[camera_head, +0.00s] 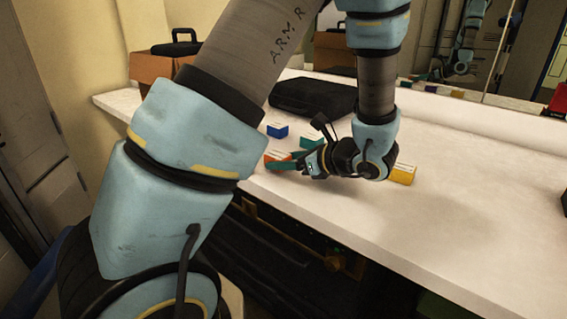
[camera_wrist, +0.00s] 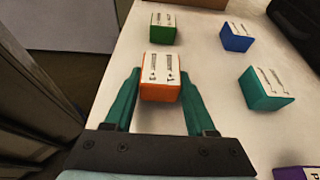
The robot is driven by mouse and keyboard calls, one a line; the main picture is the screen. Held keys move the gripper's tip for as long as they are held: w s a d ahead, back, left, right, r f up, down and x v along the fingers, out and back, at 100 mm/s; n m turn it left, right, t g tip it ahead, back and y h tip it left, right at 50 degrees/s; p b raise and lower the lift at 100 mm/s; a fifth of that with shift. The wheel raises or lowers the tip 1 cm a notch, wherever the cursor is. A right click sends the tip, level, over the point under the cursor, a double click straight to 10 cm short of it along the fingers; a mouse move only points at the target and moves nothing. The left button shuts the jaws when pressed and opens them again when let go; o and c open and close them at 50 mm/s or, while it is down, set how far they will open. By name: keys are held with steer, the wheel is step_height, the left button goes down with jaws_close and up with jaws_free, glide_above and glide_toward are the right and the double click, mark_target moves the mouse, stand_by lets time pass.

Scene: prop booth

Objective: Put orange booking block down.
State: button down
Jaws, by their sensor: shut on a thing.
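The orange booking block (camera_wrist: 160,91), with a white labelled top, is between the two teal fingers of my gripper (camera_wrist: 160,88) in the wrist view. The fingers are shut on its sides. In the head view the orange block (camera_head: 275,155) shows at my gripper (camera_head: 282,163), close to the front edge of the white counter (camera_head: 450,190). I cannot tell whether the block touches the counter.
In the wrist view, a green block (camera_wrist: 162,36) stands beyond the orange one. A blue block (camera_wrist: 237,38), a teal block (camera_wrist: 265,90) and a purple block (camera_wrist: 295,173) are to the right. A yellow block (camera_head: 402,174) and black case (camera_head: 312,97) show in the head view.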

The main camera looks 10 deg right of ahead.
steer(key=shift+f, duration=0.25)
steer(key=shift+c, duration=1.1)
jaws_free()
steer(key=shift+s+d+r, duration=0.1)
steer(key=shift+d+r, duration=0.05)
steer(key=shift+r, duration=0.1)
steer(key=v, duration=1.1)
steer(key=shift+s+d+r, duration=0.15)
steer(key=shift+s+d, duration=0.05)
steer(key=shift+d, duration=0.05)
steer(key=shift+s, duration=0.1)
